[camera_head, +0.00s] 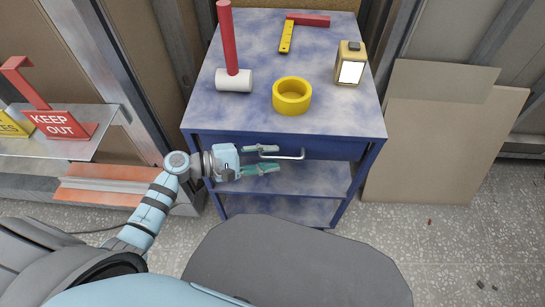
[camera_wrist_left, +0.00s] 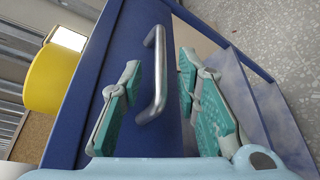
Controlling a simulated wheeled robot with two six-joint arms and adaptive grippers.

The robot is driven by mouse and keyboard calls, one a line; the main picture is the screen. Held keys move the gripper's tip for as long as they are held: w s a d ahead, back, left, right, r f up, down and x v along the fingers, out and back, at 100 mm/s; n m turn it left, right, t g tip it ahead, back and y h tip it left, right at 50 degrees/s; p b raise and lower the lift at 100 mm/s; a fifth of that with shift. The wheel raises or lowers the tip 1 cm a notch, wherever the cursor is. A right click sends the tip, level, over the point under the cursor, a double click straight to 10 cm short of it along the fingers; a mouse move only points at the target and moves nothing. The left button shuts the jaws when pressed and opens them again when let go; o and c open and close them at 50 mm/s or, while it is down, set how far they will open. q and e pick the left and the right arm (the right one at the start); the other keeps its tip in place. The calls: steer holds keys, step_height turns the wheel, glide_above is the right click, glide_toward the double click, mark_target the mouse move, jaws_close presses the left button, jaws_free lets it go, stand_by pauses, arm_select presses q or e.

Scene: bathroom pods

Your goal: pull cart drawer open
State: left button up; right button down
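The blue cart (camera_head: 209,107) stands in front of me with a drawer under its top. The drawer front (camera_head: 325,148) looks closed and has a silver bar handle (camera_head: 290,156). My left gripper (camera_head: 272,159) is open at the left part of the handle. In the left wrist view, the handle (camera_wrist_left: 156,75) lies between the two green-padded fingers of the gripper (camera_wrist_left: 165,100), with gaps showing on both sides. The drawer front (camera_wrist_left: 125,60) is behind it. My right gripper is not in view.
On the cart top are a red and white mallet (camera_head: 233,79), yellow tape roll (camera_head: 292,95), square (camera_head: 288,35) and lamp (camera_head: 350,63). Open shelves (camera_head: 310,177) lie below the drawer. Boards (camera_head: 435,140) lean at right. A sign shelf (camera_head: 75,140) is at left.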

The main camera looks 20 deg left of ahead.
arm_select(q)
steer(key=shift+w+d+f, duration=0.1)
steer(key=shift+w+d, duration=0.2)
steer(key=shift+d, duration=0.25)
jaws_close()
